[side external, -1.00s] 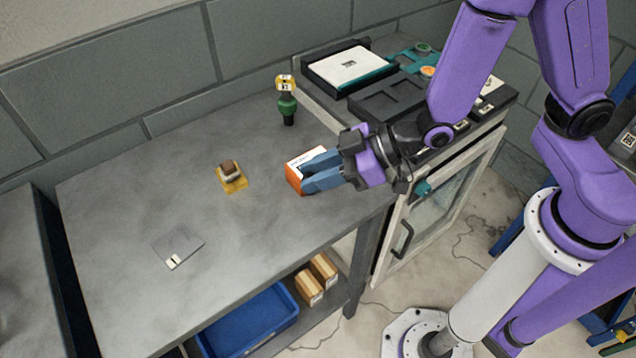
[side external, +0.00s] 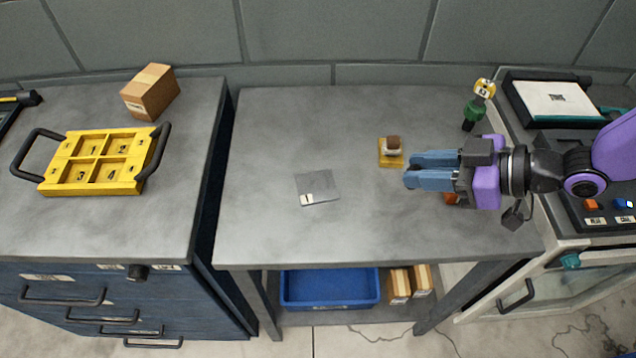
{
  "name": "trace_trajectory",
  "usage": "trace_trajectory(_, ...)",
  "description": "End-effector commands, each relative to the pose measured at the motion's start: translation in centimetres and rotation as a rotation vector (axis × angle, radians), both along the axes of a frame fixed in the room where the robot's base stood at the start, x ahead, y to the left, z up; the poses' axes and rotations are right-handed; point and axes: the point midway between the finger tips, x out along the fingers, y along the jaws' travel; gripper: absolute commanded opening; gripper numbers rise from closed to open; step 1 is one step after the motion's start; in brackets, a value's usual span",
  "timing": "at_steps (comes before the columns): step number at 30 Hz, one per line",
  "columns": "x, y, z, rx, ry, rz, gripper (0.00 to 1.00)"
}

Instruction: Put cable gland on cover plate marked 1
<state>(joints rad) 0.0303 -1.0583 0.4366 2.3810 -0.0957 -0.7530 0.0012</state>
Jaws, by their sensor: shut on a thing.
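My gripper (side external: 407,174) is raised over the right part of the grey table, its two blue fingers pointing left. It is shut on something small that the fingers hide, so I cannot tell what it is. I cannot make out the cable gland for certain. The cover plate marked 1 (side external: 322,183) is a thin grey square with a white label at its lower left corner. It lies flat and bare on the middle of the table, left of my gripper and apart from it.
A green tagged object (side external: 473,112) stands at the back right. A yellow tray (side external: 48,181) sits on the left cabinet.

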Motion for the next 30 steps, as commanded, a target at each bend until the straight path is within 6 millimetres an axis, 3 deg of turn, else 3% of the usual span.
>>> trace_trajectory(4, -0.2, 2.3, 0.8, -0.004, -0.013, 0.031, 0.00)
trace_trajectory(13, 0.0, 4.3, 1.0, -0.012, -0.024, 0.053, 0.00)
trace_trajectory(30, 6.2, 11.7, -4.3, -0.015, -0.021, 0.053, 0.00)
